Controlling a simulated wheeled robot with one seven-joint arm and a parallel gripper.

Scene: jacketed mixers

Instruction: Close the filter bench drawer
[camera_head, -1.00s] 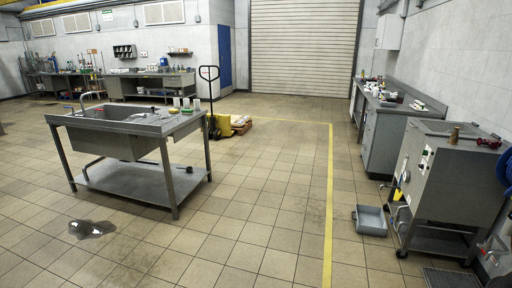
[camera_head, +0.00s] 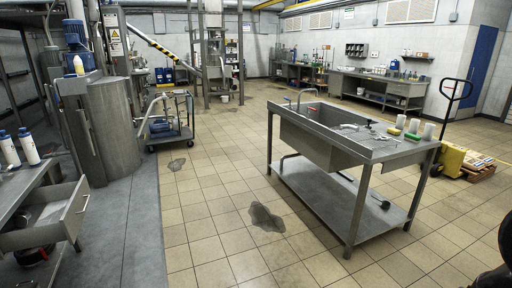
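A grey drawer (camera_head: 72,212) stands pulled out from a metal bench (camera_head: 22,180) at the lower left of the head view. Its front panel faces right, out over the darker floor strip, and its inside shows from above. No label is readable that names this the filter bench. My gripper cannot be made out. A dark, cropped shape at the right edge may be part of my arm.
White bottles with blue caps (camera_head: 30,147) stand on the bench. A jacketed vessel (camera_head: 108,130) stands behind it, and a cart (camera_head: 170,128) beyond. A sink table (camera_head: 375,155) stands to the right.

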